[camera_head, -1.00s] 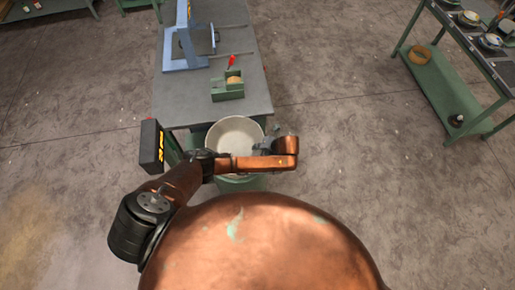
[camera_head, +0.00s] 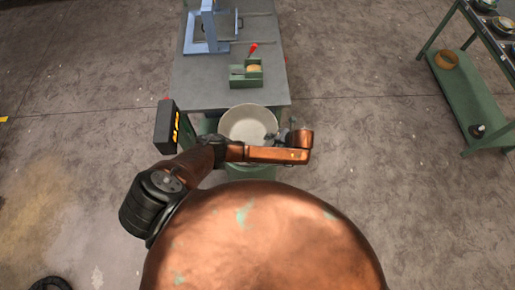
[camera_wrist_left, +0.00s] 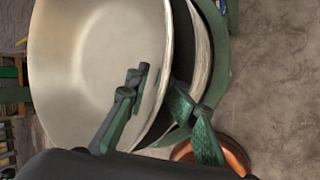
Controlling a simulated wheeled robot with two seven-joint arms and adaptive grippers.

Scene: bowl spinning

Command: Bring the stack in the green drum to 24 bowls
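A pale metal bowl (camera_head: 243,122) is at the front edge of the workbench, above a green drum (camera_head: 248,173) that is mostly hidden. My left gripper (camera_head: 285,137) is at the bowl's right side. In the left wrist view, my left gripper (camera_wrist_left: 160,85) has one finger inside the bowl (camera_wrist_left: 90,60) and one outside, closed in on its rim. A second bowl's rim (camera_wrist_left: 205,50) shows behind it, with a gap between the rims, and the green drum's rim (camera_wrist_left: 226,70) lies beyond. How many bowls are stacked is hidden. My right gripper is not in view.
A grey workbench (camera_head: 205,95) bears a blue frame (camera_head: 209,40) and a green device (camera_head: 240,75) with a red handle. A black display box (camera_head: 166,126) with yellow digits stands left of the bowl. A green shelf rack (camera_head: 465,100) is at the right; floor between is clear.

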